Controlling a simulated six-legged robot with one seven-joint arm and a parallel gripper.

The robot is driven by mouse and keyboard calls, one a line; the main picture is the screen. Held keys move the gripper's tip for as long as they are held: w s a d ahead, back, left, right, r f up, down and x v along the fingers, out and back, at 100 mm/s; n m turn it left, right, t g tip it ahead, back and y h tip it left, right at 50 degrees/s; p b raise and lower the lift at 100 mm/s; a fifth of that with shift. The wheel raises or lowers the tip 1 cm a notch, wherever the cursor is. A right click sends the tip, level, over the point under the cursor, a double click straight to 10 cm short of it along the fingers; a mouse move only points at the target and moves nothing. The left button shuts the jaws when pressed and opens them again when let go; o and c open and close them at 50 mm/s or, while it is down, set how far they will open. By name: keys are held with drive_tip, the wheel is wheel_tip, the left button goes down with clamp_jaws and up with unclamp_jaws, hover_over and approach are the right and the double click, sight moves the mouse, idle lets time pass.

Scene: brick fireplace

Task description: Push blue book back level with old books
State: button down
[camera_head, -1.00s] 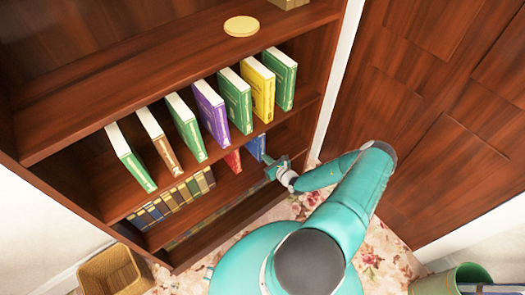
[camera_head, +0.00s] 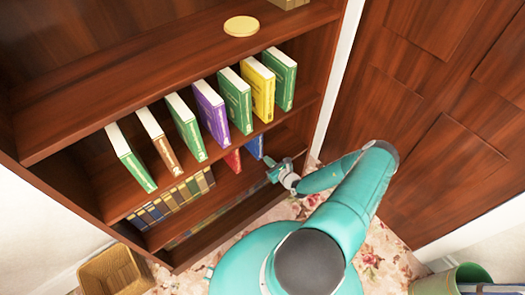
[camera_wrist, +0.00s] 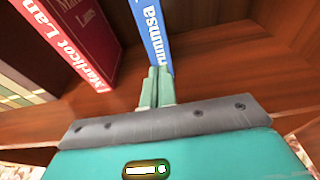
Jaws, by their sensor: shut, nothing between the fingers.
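The blue book (camera_head: 255,147) stands upright on the lower shelf, under the upper row of books, just right of a red book (camera_head: 233,161). In the wrist view the blue book (camera_wrist: 148,28) shows its spine with white lettering, and the red book (camera_wrist: 78,38) is at its left. The old books (camera_head: 172,200) stand in a row farther left on that shelf; part of them shows in the wrist view (camera_wrist: 15,95). My gripper (camera_head: 272,173) is shut and empty in front of the shelf. Its fingertips (camera_wrist: 157,70) overlap the blue spine's lower end; contact is unclear.
Several books, including a purple one (camera_head: 210,112), stand on the shelf above. A wicker basket (camera_head: 115,270) is on the floor at left. A wooden door (camera_head: 450,120) is at right. The lower shelf right of the blue book looks clear.

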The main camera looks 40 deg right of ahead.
drive_tip(key=f+v, duration=0.1)
drive_tip(key=v, duration=0.5)
drive_tip(key=shift+s, duration=0.6)
drive_tip(key=shift+f, duration=0.15)
